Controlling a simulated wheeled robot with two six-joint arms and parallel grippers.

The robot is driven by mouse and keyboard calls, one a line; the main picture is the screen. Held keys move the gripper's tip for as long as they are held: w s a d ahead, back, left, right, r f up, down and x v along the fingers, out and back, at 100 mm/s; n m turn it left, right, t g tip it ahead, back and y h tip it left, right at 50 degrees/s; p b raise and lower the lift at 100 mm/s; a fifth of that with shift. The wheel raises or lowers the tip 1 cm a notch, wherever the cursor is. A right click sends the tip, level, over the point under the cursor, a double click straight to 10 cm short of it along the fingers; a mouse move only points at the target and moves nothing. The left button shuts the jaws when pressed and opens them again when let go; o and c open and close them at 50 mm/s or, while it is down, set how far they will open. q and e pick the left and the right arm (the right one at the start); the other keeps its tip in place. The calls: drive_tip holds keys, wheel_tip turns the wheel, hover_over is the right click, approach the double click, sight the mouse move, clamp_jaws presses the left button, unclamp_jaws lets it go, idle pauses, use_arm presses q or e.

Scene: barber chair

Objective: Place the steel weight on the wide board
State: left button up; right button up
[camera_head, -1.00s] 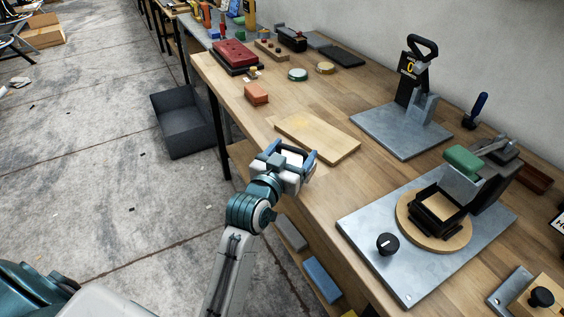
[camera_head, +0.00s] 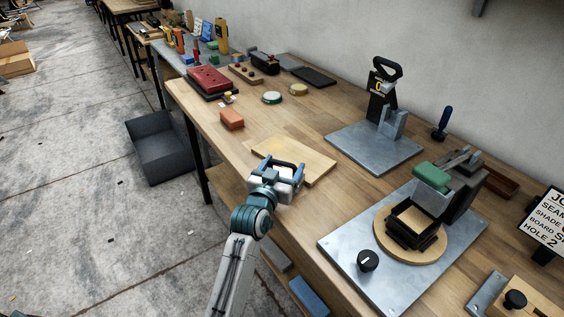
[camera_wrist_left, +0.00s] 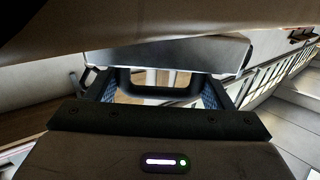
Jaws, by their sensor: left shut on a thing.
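The wide board (camera_head: 312,160) is a flat pale wood board lying on the workbench. My left gripper (camera_head: 282,166) is at the board's near left edge in the head view and hides part of it. In the left wrist view, a grey metal block with a dark handle, which looks like the steel weight (camera_wrist_left: 170,52), sits between the blue-padded fingers, and the gripper is shut on it. In the head view the gripper mostly hides the weight. I cannot tell whether the weight touches the board. My right gripper is not in view.
An orange block (camera_head: 232,119) lies left of the board, with a green-rimmed tin (camera_head: 272,97) behind. A steel plate with an upright stand (camera_head: 372,148) is to the right. A press with a round wood base (camera_head: 410,240) stands at the near right. Bench around the board is clear.

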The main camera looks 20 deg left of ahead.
use_arm(q)
drive_tip(key=shift+f, duration=0.55)
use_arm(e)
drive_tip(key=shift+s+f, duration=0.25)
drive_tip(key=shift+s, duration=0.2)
use_arm(q)
drive_tip(key=o, duration=1.9)
drive_tip(key=shift+f, duration=0.15)
drive_tip(key=shift+c, duration=0.2)
drive_tip(key=shift+o, duration=0.9)
